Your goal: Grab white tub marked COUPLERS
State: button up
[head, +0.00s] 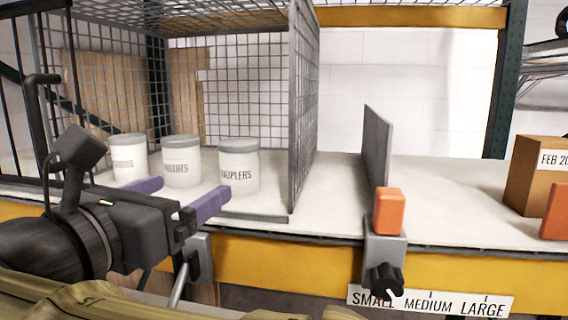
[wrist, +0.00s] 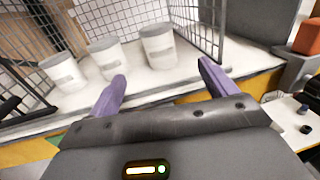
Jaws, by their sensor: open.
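The white tub marked COUPLERS (head: 239,168) stands upright on the shelf inside a wire mesh cage, the rightmost of three tubs with grey lids. It also shows in the wrist view (wrist: 158,46), ahead of the gap between the fingers; its label is blurred there. My gripper (head: 176,199) is open and empty, with two purple fingers spread wide. In the wrist view the gripper (wrist: 160,83) is in front of the shelf's front edge, short of the tub and apart from it. The right fingertip appears just in front of the COUPLERS tub in the head view.
Two similar tubs, the middle one (head: 181,161) and the left one (head: 128,157), stand left of the COUPLERS tub. The cage's mesh side wall (head: 303,100) rises close on its right. Farther right are a grey divider (head: 377,145), an orange block (head: 389,211) and a cardboard box (head: 535,172).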

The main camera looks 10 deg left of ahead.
aim_at(231, 163)
jog(key=p+x, duration=0.3)
jog(key=x, duration=0.8)
jog(key=shift+w+r, duration=0.1)
jog(key=shift+w+d+p, duration=0.25)
jog(key=shift+w+p, duration=0.1)
jog(key=shift+w, duration=0.35)
jog(key=shift+s, duration=0.1)
jog(key=shift+w+r+p, duration=0.1)
jog(key=shift+w+p, duration=0.15)
jog(key=shift+p, duration=0.15)
jog(key=p+x, duration=0.2)
jog(key=x, duration=0.1)
jog(key=shift+w+a+r, duration=0.1)
jog(key=shift+w+r, duration=0.05)
jog(key=shift+w, duration=0.6)
jog(key=shift+c, duration=0.4)
